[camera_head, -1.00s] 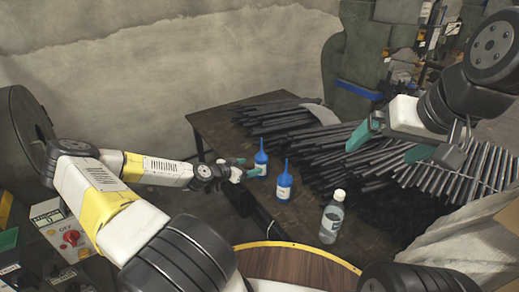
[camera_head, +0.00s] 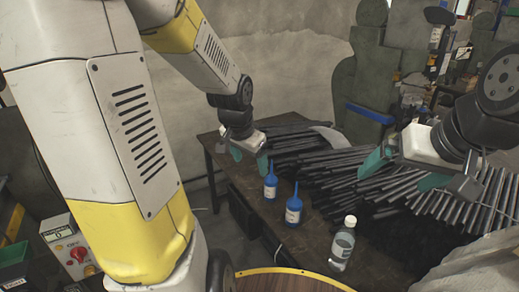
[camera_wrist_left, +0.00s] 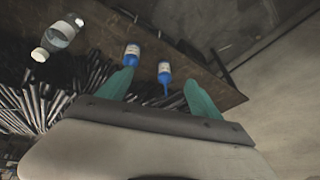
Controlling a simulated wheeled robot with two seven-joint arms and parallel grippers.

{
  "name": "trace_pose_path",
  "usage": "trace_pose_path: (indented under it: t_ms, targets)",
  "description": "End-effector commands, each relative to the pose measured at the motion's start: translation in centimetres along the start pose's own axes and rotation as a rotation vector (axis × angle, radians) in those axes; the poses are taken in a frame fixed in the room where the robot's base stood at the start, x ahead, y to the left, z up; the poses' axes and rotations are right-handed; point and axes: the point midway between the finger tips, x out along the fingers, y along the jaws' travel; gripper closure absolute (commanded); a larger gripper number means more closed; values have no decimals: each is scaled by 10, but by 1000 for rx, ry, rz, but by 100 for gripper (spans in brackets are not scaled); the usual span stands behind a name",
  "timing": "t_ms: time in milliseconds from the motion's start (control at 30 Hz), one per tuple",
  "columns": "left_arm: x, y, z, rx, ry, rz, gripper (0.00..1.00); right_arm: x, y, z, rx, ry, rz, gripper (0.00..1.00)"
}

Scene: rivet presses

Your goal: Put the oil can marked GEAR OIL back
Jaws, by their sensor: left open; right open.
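Two blue oil cans with pointed spouts and white labels stand upright on the dark table; the label text is too small to read. The left can (camera_head: 270,187) is further back, and the right can (camera_head: 293,211) is nearer. In the left wrist view, the left can (camera_wrist_left: 164,72) shows between my open fingers, and the right can (camera_wrist_left: 132,54) shows by one fingertip. My left gripper (camera_head: 249,160) is open and empty, raised above and behind the left can. My right gripper (camera_head: 402,172) is open and empty over the black rods at the right.
A clear bottle with a white cap (camera_head: 342,245) stands right of the cans. Piled black rods (camera_head: 345,180) cover the table's middle and right. A round wooden top (camera_head: 285,283) is at the front. A control box (camera_head: 70,246) stands lower left.

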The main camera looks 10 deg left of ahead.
Motion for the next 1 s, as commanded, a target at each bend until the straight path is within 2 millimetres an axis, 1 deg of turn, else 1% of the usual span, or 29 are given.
trace_pose_path:
  t_ms: [33,67,100,200,300,400,500,600,1000]
  targets:
    - [-29,8,2,-36,25,-19,26,0,0,0,0,0,0,0]
    - [-42,12,5,-66,35,-22,26,0,0,0,0,0,0,0]
    - [-60,19,10,-106,51,-24,26,0,0,0,0,0,0,0]
    - [-99,36,25,-203,95,-4,26,0,0,0,0,0,0,0]
    - [-128,53,41,-283,135,35,26,0,0,0,0,0,0,0]
    - [-146,66,54,-340,163,78,26,0,0,0,0,0,0,0]
    - [-155,74,62,-375,178,109,26,0,0,0,0,0,0,0]
    - [-158,77,66,-387,181,122,26,0,0,0,0,0,0,0]
    - [-159,77,65,-387,181,121,26,0,0,0,0,0,0,0]
